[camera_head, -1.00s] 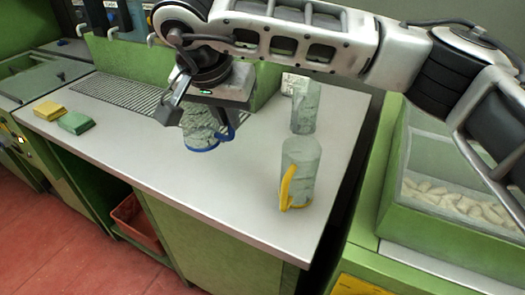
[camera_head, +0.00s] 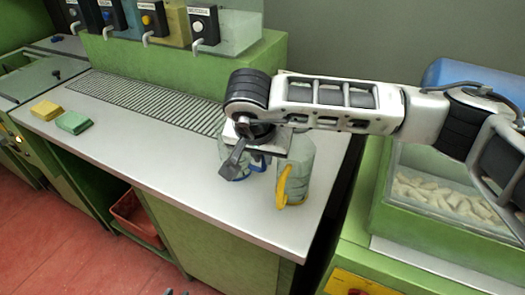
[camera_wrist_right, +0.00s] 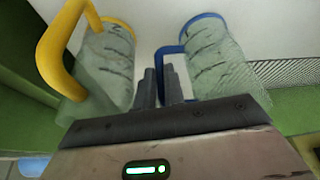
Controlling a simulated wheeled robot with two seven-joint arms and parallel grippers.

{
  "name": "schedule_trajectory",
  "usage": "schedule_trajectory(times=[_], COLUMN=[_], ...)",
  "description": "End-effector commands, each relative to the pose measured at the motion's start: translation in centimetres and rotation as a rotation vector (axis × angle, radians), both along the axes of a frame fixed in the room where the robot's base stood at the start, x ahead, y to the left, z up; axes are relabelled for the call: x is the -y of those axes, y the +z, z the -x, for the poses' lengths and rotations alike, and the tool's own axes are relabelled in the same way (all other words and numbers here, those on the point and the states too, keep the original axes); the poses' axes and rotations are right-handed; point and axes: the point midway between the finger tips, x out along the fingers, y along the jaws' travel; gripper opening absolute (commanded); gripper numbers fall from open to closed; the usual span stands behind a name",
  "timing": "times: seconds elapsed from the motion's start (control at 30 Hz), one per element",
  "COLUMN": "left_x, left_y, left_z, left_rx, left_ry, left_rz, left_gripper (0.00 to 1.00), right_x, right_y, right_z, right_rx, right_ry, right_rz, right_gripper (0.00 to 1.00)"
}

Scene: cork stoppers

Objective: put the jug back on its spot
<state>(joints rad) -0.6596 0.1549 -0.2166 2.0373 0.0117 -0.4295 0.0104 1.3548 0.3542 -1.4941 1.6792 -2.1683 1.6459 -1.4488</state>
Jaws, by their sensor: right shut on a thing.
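My right gripper (camera_head: 255,160) is shut on the blue handle of a grey-green, streaked jug (camera_head: 230,160). In the right wrist view, the fingers (camera_wrist_right: 162,85) are at that handle, and the blue-edged jug (camera_wrist_right: 215,58) is on the right. A similar jug with a yellow handle (camera_head: 296,172) stands on the counter just right of the held jug in the head view. It is on the left in the right wrist view (camera_wrist_right: 108,65). I cannot tell whether the held jug touches the counter. Small dark tips at the head view's bottom edge may be my left gripper (camera_head: 176,292).
The grey counter (camera_head: 190,195) is clear in front and left of the jugs. A drip grate (camera_head: 150,105) lies under the dispenser taps. Yellow (camera_head: 46,110) and green (camera_head: 73,122) sponges lie at left. A bin of corks (camera_head: 440,195) stands at right.

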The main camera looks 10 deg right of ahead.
Motion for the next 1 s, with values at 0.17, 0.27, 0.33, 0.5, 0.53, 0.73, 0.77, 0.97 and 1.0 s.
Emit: schedule_trajectory(times=[0.17,0.27,0.33,0.5,0.53,0.73,0.77,0.97,1.0], left_x=[0.1,0.2,0.2,0.2,0.2,0.2,0.2,0.2,0.2], left_y=[-0.3,-0.1,0.0,0.2,0.4,-0.4,-0.5,-0.9,-0.8], left_z=[-0.1,-0.1,-0.1,-0.2,-0.1,-0.2,-0.1,-0.1,-0.1], left_rx=[0.001,-0.002,-0.001,0.000,0.000,0.001,0.000,0.001,0.004], left_ry=[0.006,0.009,0.010,0.010,0.010,0.009,0.009,0.002,0.002], left_rz=[0.006,0.010,0.012,0.012,0.012,0.011,0.011,0.009,0.010], left_gripper=[0.23,0.23,0.23,0.23,0.23,0.23,0.23,0.23,0.23], right_x=[0.0,0.0,0.0,0.0,0.0,-0.5,-0.6,-1.3,-1.4], right_y=[-0.3,-0.2,-0.2,0.0,0.2,2.5,3.1,7.2,7.9], right_z=[0.0,0.0,0.0,0.0,0.0,0.9,1.1,2.8,3.0], right_rx=[0.000,-0.001,-0.001,-0.001,-0.001,0.004,0.005,0.005,0.005], right_ry=[0.000,0.000,0.000,0.000,0.000,0.005,0.004,0.004,0.003], right_rz=[0.000,0.000,0.000,0.000,0.000,-0.002,-0.002,-0.002,-0.002], right_gripper=[0.14,0.20,0.20,0.20,0.20,0.20,0.20,0.20,0.20])
